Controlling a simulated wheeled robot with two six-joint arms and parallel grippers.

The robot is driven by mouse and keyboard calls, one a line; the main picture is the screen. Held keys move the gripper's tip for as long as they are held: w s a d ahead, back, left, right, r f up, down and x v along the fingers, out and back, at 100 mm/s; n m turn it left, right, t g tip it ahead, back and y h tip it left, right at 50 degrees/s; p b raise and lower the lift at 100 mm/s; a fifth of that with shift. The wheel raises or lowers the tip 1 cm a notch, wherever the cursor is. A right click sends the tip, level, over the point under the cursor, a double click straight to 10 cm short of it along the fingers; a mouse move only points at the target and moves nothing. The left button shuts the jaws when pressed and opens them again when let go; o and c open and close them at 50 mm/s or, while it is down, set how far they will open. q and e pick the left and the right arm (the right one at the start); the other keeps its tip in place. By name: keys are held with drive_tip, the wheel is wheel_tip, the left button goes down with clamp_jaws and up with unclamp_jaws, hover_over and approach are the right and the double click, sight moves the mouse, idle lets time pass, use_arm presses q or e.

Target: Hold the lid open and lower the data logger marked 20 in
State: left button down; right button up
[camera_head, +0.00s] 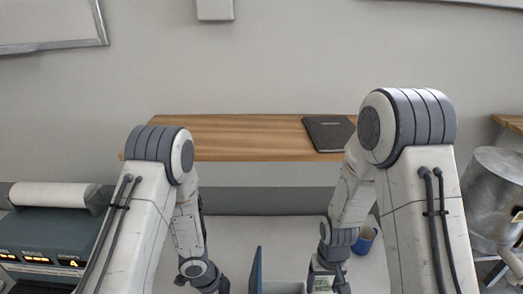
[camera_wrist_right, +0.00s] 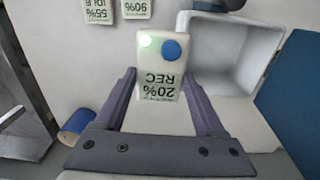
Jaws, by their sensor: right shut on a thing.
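My right gripper (camera_wrist_right: 159,80) is shut on a pale data logger (camera_wrist_right: 152,73) marked 20% REC, with a blue knob and a green light. The logger appears beside the box's opening in the right wrist view. The white box (camera_wrist_right: 273,40) is open and looks empty where its inside shows. Its blue lid (camera_wrist_right: 288,92) stands upright; it also shows edge-on in the head view (camera_head: 256,270). My left gripper (camera_head: 214,284) is at the bottom of the head view, left of the lid. Its fingertips are cut off, and I cannot tell whether it touches the lid.
Other loggers, marked 55% IDLE (camera_wrist_right: 98,10) and 90% (camera_wrist_right: 132,8), lie at the wrist view's top. A blue cup (camera_head: 365,240) stands right of my right gripper. A wooden shelf (camera_head: 240,135) with a dark notebook (camera_head: 328,133) is behind; a console (camera_head: 50,235) is left.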

use_arm(q)
drive_tip(key=shift+s+f, duration=0.1)
drive_tip(key=shift+s, duration=0.1)
use_arm(e)
drive_tip(key=a, duration=0.7)
drive_tip(key=shift+a, duration=0.3)
drive_tip(key=shift+f, duration=0.1)
idle(0.4)
drive_tip(key=shift+f, duration=2.4)
drive_tip(key=o, duration=1.4)
drive_tip(key=shift+r, duration=0.1)
use_arm(q)
drive_tip(key=shift+w, duration=0.1)
use_arm(e)
drive_tip(key=shift+r, duration=0.1)
use_arm(q)
drive_tip(key=shift+w+d, duration=0.1)
use_arm(e)
wheel_tip(320, 180, up, 12)
drive_tip(key=shift+f, duration=0.1)
